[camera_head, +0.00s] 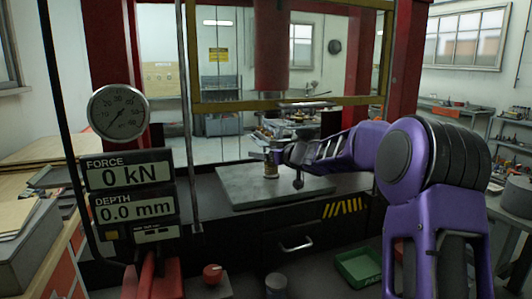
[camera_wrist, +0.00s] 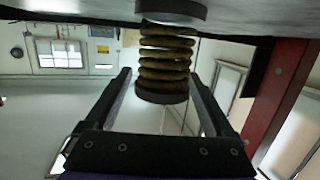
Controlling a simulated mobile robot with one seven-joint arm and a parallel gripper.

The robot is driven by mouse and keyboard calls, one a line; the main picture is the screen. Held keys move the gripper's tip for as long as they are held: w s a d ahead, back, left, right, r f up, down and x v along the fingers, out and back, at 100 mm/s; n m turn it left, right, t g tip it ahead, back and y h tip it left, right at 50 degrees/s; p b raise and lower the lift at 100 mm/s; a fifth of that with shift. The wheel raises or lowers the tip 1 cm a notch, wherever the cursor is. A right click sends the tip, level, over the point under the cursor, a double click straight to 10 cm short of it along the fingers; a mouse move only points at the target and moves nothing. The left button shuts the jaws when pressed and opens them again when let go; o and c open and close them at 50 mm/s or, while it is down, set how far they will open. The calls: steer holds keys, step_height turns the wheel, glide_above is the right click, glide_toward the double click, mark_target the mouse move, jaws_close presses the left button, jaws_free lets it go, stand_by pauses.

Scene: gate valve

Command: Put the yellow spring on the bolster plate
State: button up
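The yellow spring (camera_head: 270,170), brownish-yellow with dark end caps, stands upright on the grey bolster plate (camera_head: 240,190) of the press, near the plate's middle. In the wrist view, which is upside down, the spring (camera_wrist: 165,58) meets the pale plate surface (camera_wrist: 75,10) with one dark cap. My gripper (camera_head: 278,157) is at the spring's right side in the head view. In the wrist view its two fingers (camera_wrist: 160,76) lie apart on either side of the spring's free end. A narrow gap shows at the left finger; contact at the right finger cannot be told.
The red press ram (camera_head: 271,50) hangs above the plate, and a yellow guard frame (camera_head: 280,103) crosses in front. A gauge and a readout of 0 kN and 0.0 mm (camera_head: 128,185) stand at left. A green tray (camera_head: 360,267) lies below right. The plate's left part is clear.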

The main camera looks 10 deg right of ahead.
steer(key=shift+f, duration=0.75)
steer(key=shift+s+d+r, duration=0.1)
steer(key=shift+d+r, duration=0.05)
steer(key=shift+r, duration=0.45)
steer(key=v, duration=1.1)
steer(key=shift+s+d+r, duration=0.15)
steer(key=shift+s+r, duration=0.15)
steer(key=shift+r, duration=0.15)
